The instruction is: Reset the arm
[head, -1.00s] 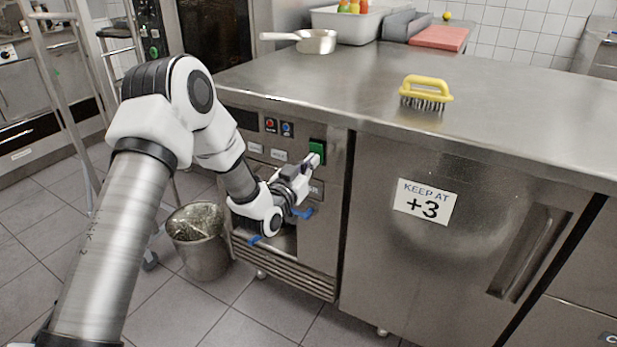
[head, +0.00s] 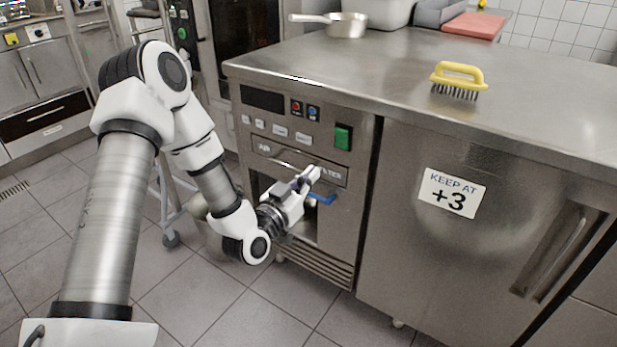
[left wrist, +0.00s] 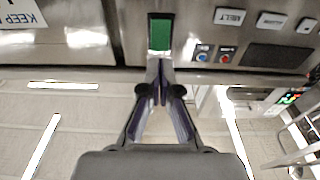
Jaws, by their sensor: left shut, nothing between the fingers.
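My left arm comes in from the left in the head view. Its gripper (head: 314,173) is shut and empty, in front of the cabinet's control panel, below and left of the green switch (head: 343,137). In the left wrist view the closed fingertips (left wrist: 160,82) point toward the green switch (left wrist: 160,33), which shows just beyond them. I cannot tell the exact gap, but they look apart in the head view. My right gripper is not in view.
A steel counter (head: 400,75) holds a yellow-handled brush (head: 458,80), a saucepan (head: 345,25) and a red board (head: 474,25). A cabinet door (head: 440,255) with a "+3" sign stands right of the panel. Open tiled floor (head: 190,295) lies below my arm.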

